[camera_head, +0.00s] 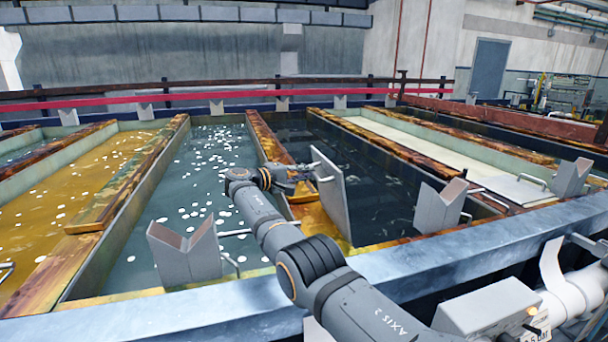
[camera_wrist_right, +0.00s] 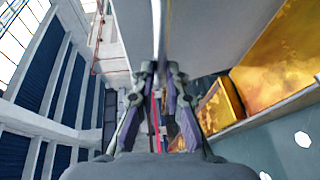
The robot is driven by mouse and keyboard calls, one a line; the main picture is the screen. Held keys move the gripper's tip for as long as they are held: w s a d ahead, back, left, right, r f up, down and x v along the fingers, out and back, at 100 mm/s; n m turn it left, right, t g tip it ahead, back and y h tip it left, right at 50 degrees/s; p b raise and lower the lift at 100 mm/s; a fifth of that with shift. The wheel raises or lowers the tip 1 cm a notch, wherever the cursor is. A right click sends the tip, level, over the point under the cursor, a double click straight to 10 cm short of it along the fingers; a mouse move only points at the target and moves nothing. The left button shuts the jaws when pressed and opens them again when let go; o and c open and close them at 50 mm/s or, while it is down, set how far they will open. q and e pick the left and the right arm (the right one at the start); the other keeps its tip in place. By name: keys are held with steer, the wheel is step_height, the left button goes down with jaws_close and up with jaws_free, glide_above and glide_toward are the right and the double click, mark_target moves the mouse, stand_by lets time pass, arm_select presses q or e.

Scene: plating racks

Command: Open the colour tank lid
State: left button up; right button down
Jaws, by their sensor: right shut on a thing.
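The tank lid (camera_head: 333,195) is a grey flat panel, standing steeply tilted at the near end of a tank with dark liquid (camera_head: 375,175). Its bar handle (camera_wrist_right: 159,30) runs down between the fingers of my right gripper (camera_wrist_right: 159,72) in the wrist view, where the lid's grey face (camera_wrist_right: 215,30) fills the top. My right gripper (camera_head: 303,180) is shut on the handle in the head view, left of the panel. The fingers partly hide the handle. My left gripper is not in view.
A grey-green tank with white floating discs (camera_head: 200,170) lies left, then a yellow tank (camera_head: 65,185). V-shaped grey supports (camera_head: 185,253) (camera_head: 440,207) stand along the front rim (camera_head: 240,315). A flat lid with a handle (camera_head: 515,190) lies at right.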

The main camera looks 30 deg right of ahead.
steer(key=c, duration=1.4)
jaws_free()
steer(key=shift+d+f, duration=0.2)
steer(key=shift+f, duration=0.05)
steer(key=shift+o, duration=0.2)
steer(key=shift+a+r, duration=0.1)
steer(key=s+a+r, duration=0.1)
steer(key=a, duration=1)
steer(key=shift+s+a+r, duration=0.2)
steer(key=shift+a, duration=0.15)
